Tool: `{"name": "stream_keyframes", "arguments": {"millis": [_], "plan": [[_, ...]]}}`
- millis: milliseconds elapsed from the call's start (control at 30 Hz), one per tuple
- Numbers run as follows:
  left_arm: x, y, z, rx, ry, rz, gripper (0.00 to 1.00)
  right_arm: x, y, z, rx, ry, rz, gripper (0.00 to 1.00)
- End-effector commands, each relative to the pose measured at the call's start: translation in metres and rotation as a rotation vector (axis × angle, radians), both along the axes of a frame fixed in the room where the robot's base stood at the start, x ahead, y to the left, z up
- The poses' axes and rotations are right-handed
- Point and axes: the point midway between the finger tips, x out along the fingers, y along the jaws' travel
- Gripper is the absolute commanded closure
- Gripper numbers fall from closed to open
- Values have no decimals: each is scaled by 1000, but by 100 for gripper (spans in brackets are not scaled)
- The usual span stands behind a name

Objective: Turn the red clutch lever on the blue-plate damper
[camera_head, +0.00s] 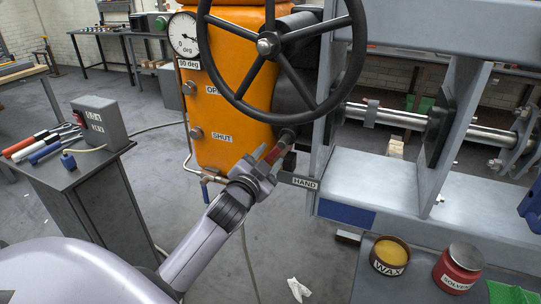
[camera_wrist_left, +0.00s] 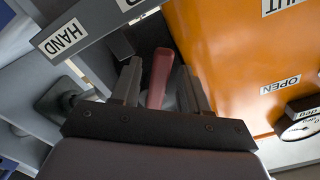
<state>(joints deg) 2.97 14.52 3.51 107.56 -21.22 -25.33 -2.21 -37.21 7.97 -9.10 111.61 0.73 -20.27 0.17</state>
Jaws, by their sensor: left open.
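The red clutch lever (camera_head: 274,155) sticks out from a dark round hub below the handwheel, at the lower right of the orange housing (camera_head: 228,145). My left gripper (camera_head: 262,166) reaches up to it from below. In the left wrist view the red lever (camera_wrist_left: 158,78) lies between the two open fingers of the left gripper (camera_wrist_left: 159,75). A blue plate (camera_head: 345,215) is on the grey frame to the right. My right gripper is not in view.
The large black handwheel (camera_head: 268,46) hangs just above the gripper. A HAND label (camera_head: 305,183) marks the grey bar to the right. A wax tin (camera_head: 390,255) and red solvent can (camera_head: 458,267) stand lower right. A tool cabinet (camera_head: 75,165) stands left.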

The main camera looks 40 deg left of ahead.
Motion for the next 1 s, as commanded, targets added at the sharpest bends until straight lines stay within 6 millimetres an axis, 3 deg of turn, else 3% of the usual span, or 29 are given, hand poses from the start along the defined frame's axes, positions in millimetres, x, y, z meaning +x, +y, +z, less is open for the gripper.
{"name": "stream_keyframes", "arguments": {"millis": [200, 400, 1000], "plan": [[-31, -8, -2, 0, 1, 0, 55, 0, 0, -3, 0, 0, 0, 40], [-46, -11, -1, 2, 1, 1, 55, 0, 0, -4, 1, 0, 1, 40], [-48, -12, 0, 1, 0, 0, 55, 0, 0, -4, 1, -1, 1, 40]]}}
